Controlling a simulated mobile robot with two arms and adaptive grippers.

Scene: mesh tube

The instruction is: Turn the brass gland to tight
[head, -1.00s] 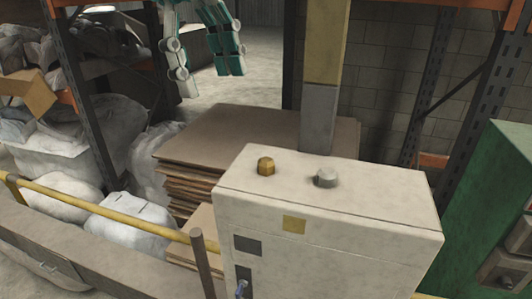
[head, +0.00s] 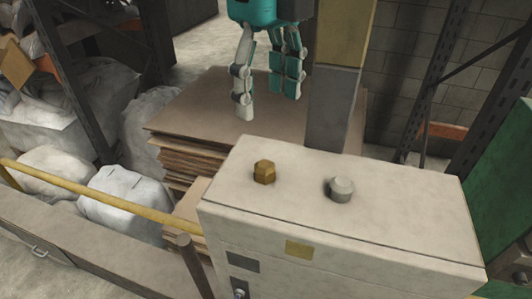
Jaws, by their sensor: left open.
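The brass gland (head: 264,172) is a small hexagonal brass-coloured fitting on the top face of the pale cabinet (head: 415,212), towards its left end. My left gripper (head: 267,107) hangs down from the top of the head view with its teal and grey fingers spread apart and nothing between them. Its fingertips appear above the gland in the picture, over the cardboard behind the cabinet, clear of the gland. How far they are from it in depth is hard to tell. My right gripper is not in view.
A grey round fitting (head: 341,189) stands on the cabinet to the right of the gland. A yellow and grey post (head: 335,105) rises behind the cabinet. Stacked cardboard (head: 190,125) lies behind left. A yellow rail (head: 100,198) runs along the left. Green equipment (head: 505,190) stands at right.

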